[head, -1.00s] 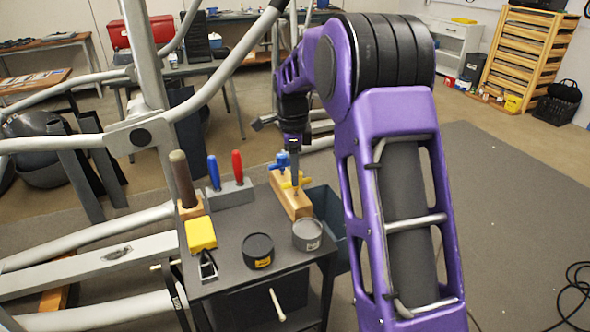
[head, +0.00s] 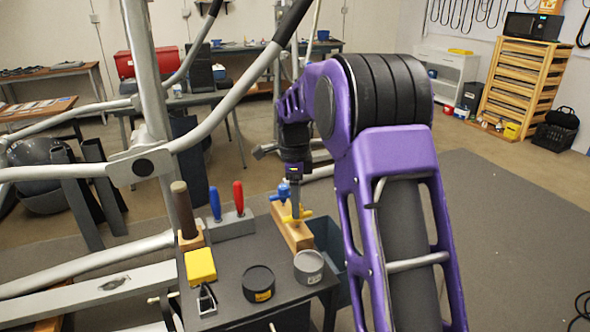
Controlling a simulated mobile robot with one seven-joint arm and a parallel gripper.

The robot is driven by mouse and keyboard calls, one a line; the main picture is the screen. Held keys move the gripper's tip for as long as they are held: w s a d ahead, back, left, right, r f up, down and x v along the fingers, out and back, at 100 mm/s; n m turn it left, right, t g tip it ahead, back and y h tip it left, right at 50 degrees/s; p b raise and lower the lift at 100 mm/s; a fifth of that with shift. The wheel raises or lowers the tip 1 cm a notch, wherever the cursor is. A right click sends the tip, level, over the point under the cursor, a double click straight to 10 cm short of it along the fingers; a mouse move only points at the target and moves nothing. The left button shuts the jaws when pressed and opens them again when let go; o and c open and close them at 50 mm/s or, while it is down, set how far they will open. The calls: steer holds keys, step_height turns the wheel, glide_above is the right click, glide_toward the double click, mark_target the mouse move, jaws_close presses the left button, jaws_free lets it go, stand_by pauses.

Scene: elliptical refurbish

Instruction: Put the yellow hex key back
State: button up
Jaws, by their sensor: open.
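The yellow hex key (head: 304,215) has a T-shaped handle and shows at the wooden block (head: 291,238) on the dark cart. It looks upright, but I cannot tell how deep its shaft sits in the block. A blue-handled hex key (head: 283,190) stands just behind it. My gripper (head: 295,212) points down at the yellow handle and is open. The gripper's dark fingers partly hide the handle's middle, and I cannot tell whether they touch it.
The cart top (head: 232,262) also bears a holder (head: 231,226) with blue and red-handled tools, a dark upright tool (head: 182,208), a yellow box (head: 201,264), a black tin (head: 258,284) and a grey tin (head: 308,266). A metal tube frame (head: 155,100) stands left. Floor is clear at right.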

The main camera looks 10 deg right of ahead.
step_height(320, 180, up, 16)
steer(key=p, duration=0.3)
steer(key=shift+a, duration=0.25)
steer(key=shift+w+r, duration=0.15)
steer(key=shift+w, duration=0.05)
